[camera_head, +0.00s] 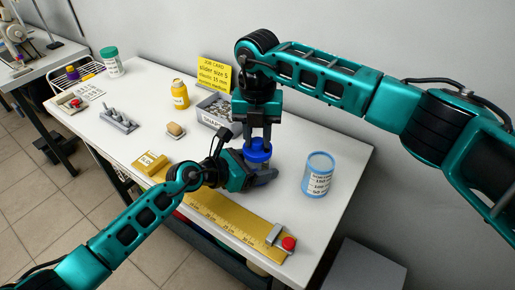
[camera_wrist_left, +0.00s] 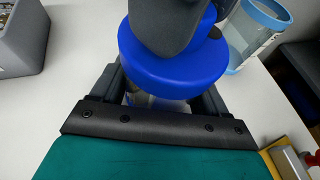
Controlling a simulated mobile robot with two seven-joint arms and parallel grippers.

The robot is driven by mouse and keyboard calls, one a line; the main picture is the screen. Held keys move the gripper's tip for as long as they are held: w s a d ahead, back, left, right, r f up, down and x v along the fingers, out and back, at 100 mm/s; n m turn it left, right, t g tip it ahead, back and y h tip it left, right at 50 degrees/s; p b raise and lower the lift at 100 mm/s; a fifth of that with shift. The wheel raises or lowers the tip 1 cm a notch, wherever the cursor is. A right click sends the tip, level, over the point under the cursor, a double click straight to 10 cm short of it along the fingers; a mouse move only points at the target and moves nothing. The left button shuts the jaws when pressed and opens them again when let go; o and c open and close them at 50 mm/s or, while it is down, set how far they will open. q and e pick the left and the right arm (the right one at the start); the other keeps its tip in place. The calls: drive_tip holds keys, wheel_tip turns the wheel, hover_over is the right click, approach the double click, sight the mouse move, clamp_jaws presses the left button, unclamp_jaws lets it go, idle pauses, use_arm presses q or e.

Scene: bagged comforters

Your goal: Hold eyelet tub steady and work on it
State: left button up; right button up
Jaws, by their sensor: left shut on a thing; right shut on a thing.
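The eyelet tub, with a blue lid (camera_head: 258,153), stands near the middle of the table's right half. My left gripper (camera_head: 258,176) is shut around its body from the left. In the left wrist view the clear body (camera_wrist_left: 150,101) shows between the left fingers, mostly hidden under the wide blue lid (camera_wrist_left: 165,75). My right gripper (camera_head: 258,142) comes from above, pointing down, and is shut on the blue lid. Its dark fingers hide part of the lid in the left wrist view. I cannot tell whether the lid is tight or loose.
A clear labelled tub with a blue rim (camera_head: 319,176) stands close on the right. Behind are a grey bin (camera_head: 211,112), a yellow bottle (camera_head: 180,94) and a yellow job card (camera_head: 214,75). A yellow ruler (camera_head: 228,220) and a red-button clamp (camera_head: 281,240) lie along the front edge.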

drive_tip(key=shift+n, duration=0.5)
drive_tip(key=o, duration=0.5)
drive_tip(key=shift+c, duration=0.2)
drive_tip(key=o, duration=0.5)
drive_tip(key=shift+o, duration=0.4)
drive_tip(key=o, duration=0.4)
drive_tip(key=shift+r, duration=3)
